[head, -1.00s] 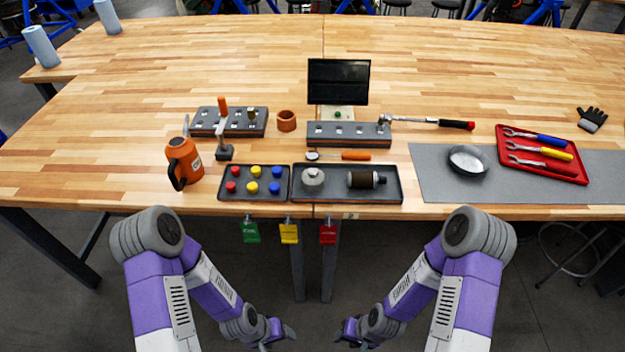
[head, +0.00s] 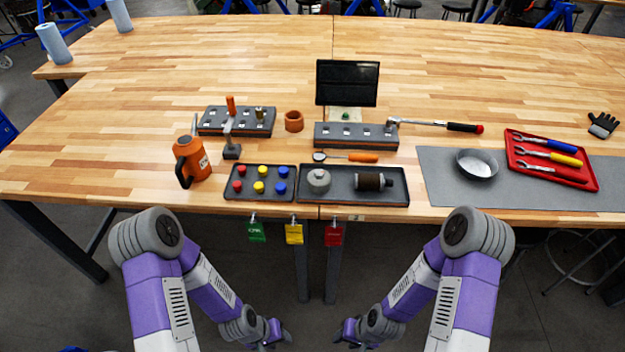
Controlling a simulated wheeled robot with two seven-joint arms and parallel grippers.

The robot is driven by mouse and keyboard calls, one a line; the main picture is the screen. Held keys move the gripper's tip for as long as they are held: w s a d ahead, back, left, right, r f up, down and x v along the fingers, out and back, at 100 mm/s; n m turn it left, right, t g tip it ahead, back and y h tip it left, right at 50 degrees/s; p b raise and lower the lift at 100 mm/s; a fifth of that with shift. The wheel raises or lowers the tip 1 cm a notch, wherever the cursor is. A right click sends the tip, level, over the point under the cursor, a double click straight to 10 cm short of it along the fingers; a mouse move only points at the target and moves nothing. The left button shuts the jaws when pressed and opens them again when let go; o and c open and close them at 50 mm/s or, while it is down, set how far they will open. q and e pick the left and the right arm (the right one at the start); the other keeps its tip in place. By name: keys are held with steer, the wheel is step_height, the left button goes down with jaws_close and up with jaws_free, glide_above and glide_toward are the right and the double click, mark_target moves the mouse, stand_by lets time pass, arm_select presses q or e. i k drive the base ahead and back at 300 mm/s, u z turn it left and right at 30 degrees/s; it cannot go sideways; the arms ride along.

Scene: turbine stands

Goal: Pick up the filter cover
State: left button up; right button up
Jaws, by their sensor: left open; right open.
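A grey, round, domed piece with a small knob on top, which looks like the filter cover (head: 318,180), sits in the left part of a dark tray (head: 343,198) near the table's front edge.
A tray of coloured knobs (head: 262,197) adjoins on the left, with an orange mug (head: 192,159) beyond it. A mirror-like tool with orange handle (head: 362,158) lies behind the tray. A metal bowl (head: 477,164) and red wrench tray (head: 589,184) are right. Tags hang from the front edge.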

mark_target(318, 180)
steer(key=u, duration=1)
steer(key=i, duration=0.6)
steer(key=z, duration=1.05)
